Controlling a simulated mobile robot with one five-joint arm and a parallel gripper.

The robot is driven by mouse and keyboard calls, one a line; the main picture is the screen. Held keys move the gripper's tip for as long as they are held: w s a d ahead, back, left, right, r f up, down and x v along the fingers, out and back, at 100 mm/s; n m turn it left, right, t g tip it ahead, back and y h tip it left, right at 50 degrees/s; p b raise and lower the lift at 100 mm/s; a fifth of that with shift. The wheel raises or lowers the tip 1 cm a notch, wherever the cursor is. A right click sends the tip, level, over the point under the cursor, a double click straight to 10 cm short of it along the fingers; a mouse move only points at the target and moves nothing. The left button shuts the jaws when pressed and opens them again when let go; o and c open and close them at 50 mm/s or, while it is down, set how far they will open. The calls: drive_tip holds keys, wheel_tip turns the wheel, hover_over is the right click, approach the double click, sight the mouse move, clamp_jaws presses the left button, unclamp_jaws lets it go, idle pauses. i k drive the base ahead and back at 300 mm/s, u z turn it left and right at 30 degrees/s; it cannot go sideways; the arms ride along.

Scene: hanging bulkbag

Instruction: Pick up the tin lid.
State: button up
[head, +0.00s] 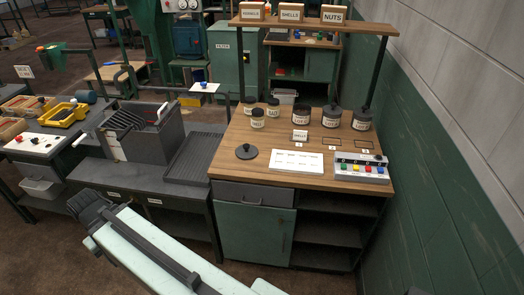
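A dark round lid with a small knob on top (246,153), which looks like the tin lid, lies flat on the wooden counter (228,171) near its left front corner. My gripper (84,201) is at the lower left, at the end of my pale arm. It is in front of the dark side bench, well left of and below the lid, and apart from it. Its fingers are dark and small, and I cannot tell whether they are open or shut. I see nothing clearly held in it.
Several dark jars (331,117) stand behind on the counter. A white card (298,162) and a button panel (361,169) lie right of the lid. A ridged dark tray (194,158) and a grey fryer-like box (145,133) are on the left. A wall closes the right side.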

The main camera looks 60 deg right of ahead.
sight(247, 151)
drive_tip(key=z, duration=0.4)
drive_tip(key=i, duration=1)
drive_tip(key=z, duration=0.05)
